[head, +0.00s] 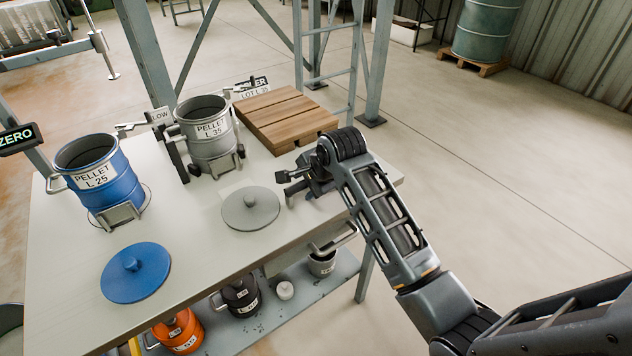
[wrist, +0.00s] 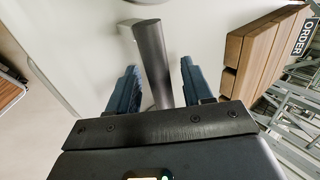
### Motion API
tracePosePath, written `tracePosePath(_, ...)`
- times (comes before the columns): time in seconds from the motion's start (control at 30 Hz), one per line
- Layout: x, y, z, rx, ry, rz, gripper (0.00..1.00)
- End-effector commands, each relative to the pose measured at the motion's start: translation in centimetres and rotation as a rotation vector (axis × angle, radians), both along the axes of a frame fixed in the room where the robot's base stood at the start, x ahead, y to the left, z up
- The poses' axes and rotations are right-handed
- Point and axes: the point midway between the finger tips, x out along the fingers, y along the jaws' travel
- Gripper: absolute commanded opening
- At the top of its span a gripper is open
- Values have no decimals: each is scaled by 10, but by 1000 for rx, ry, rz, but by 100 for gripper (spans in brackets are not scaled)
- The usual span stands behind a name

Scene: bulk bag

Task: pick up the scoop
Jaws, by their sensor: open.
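My gripper (head: 291,184) is open over the table, between the grey lid and the wooden slatted stack. In the wrist view the two blue fingers (wrist: 160,85) stand apart. In the head view my gripper and arm hide most of this spot.
The grey lid (head: 251,208) lies left of my gripper, the wooden stack (head: 284,121) behind it. A grey pellet bucket (head: 208,138), a blue pellet bucket (head: 100,178) and a blue lid (head: 136,272) are on the table (head: 60,290). A lower shelf (head: 262,318) holds smaller containers.

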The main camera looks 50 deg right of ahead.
Motion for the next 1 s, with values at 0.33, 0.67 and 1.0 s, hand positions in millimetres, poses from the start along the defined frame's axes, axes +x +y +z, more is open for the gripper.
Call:
tracePosePath(0.33,1,0,-1,0,-1,0,39)
tracePosePath(0.67,0,0,-1,0,0,0,7)
tracePosePath(1.0,0,0,0,0,-1,0,0)
